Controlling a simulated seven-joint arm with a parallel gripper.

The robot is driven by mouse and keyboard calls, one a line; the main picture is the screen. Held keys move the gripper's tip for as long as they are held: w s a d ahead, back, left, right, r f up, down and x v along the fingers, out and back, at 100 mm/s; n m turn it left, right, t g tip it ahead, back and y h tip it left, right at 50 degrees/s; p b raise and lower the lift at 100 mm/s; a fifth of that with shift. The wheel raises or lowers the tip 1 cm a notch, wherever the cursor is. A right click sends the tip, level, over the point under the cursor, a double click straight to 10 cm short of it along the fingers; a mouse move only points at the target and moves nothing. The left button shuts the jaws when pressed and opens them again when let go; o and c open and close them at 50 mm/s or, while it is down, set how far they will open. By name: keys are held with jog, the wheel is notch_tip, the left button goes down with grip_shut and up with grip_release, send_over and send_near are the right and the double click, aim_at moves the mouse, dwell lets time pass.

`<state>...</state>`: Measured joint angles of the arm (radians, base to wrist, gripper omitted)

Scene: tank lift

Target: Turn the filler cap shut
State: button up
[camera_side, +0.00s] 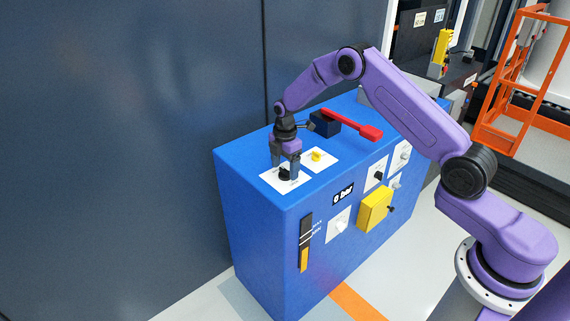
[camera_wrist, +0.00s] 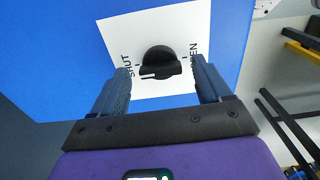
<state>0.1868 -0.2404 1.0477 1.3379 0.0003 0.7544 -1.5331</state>
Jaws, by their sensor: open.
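The filler cap appears to be the black knob (camera_wrist: 158,62) on a white plate (camera_wrist: 118,36) marked SHUT on the left and OPEN on the right in the wrist view. A white mark shows on its bar, on the side toward SHUT. My gripper (camera_wrist: 161,70) is open, with one finger on each side of the knob and visible gaps to it; I cannot tell whether the fingertips are level with it. In the side view my gripper (camera_side: 285,172) points down over the knob (camera_side: 284,174), which is partly hidden between the fingers.
The plate lies on a blue cabinet (camera_side: 245,155). Beside it are a yellow knob (camera_side: 317,155) on another white plate and a red lever (camera_side: 350,124) at a dark block (camera_side: 324,122). The cabinet front carries a "6 bar" display (camera_side: 343,193), a yellow box (camera_side: 374,209) and several dials.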

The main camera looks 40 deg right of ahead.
aim_at(285, 169)
notch_tip(285, 169, up, 18)
jog(key=shift+f, duration=0.25)
dwell(0.3)
jog(key=s+a+r+m, duration=0.1)
jog(key=s+a+r, duration=0.2)
jog(key=s+a, duration=0.5)
jog(key=s+a+r+m, duration=0.2)
jog(key=s+a, duration=0.1)
jog(key=s, duration=1)
jog(key=s+d+f+m, duration=0.1)
jog(key=s+d, duration=0.1)
jog(key=s, duration=0.9)
jog(key=s+d+f+m, duration=0.1)
jog(key=s+d, duration=0.2)
jog(key=s, duration=0.8)
jog(key=shift+s+d+m, duration=0.3)
jog(key=shift+d, duration=0.05)
